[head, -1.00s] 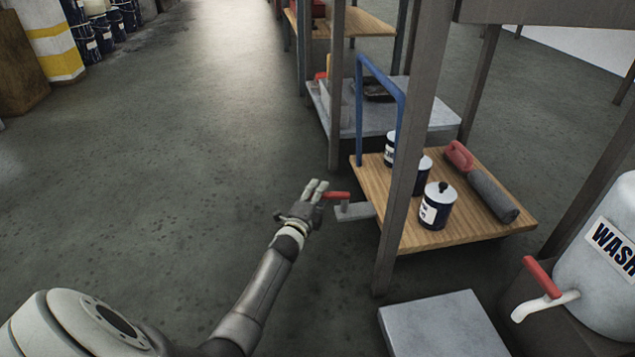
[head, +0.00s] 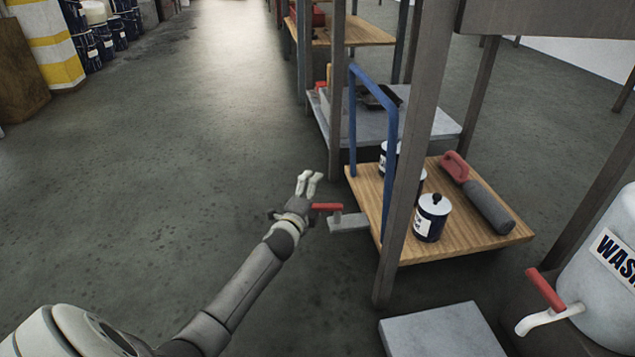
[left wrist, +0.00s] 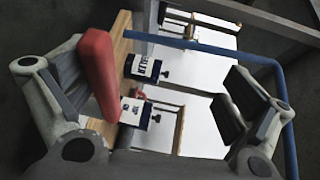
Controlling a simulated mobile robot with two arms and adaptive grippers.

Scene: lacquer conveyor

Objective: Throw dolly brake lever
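The brake lever's red handle (head: 326,207) sticks out to the left on a grey bracket (head: 350,223) at the left edge of the wooden dolly (head: 460,236). The dolly has a blue push bar (head: 352,120). My left gripper (head: 308,183) is beside the handle's left end, its fingers pointing away beyond it. In the left wrist view the fingers (left wrist: 155,95) are wide apart, and the red handle (left wrist: 97,72) shows between them, close to the left finger. Whether it touches that finger I cannot tell. My right gripper is not in view.
Navy cans (head: 432,217) and a grey roller with a red handle (head: 487,207) are on the dolly. A rack post (head: 412,150) stands in front of it. A wash tank (head: 612,270) with a red-handled tap is at right. The floor at left is clear.

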